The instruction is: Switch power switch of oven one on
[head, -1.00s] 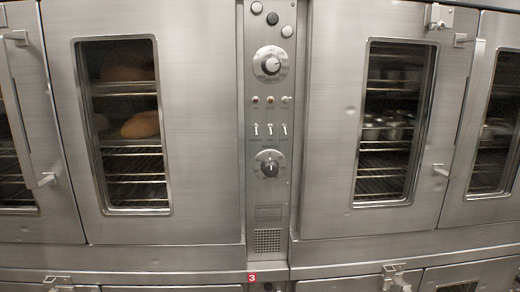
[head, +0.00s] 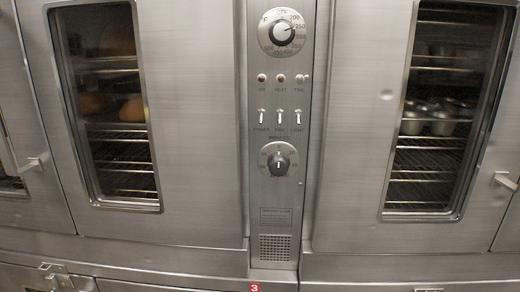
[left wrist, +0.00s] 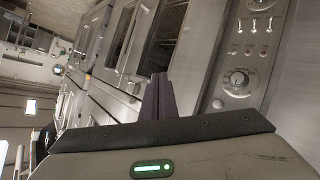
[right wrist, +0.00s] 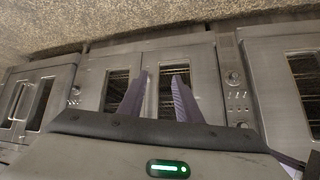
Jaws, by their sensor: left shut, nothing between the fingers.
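The oven control panel (head: 284,190) stands between two oven doors in the head view. Its power switch (head: 262,116) is the leftmost of three small white toggles, labelled POWER, FAN and LIGHT; its position is too small to tell surely. The panel also shows, apparently upside down, at the upper right of the left wrist view (left wrist: 215,100). My left gripper (left wrist: 159,76) is shut and empty, apart from the switches there. My right gripper (right wrist: 160,74) is open and empty, with oven doors beyond it. Neither gripper shows in the head view.
A temperature dial (head: 282,33) and small indicator lights sit above the toggles; a minutes dial (head: 278,159) sits below. Left and right oven doors (head: 205,130) have glass windows. A red label 3 (head: 254,287) is at the bottom. No loose obstacle shows before the panel.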

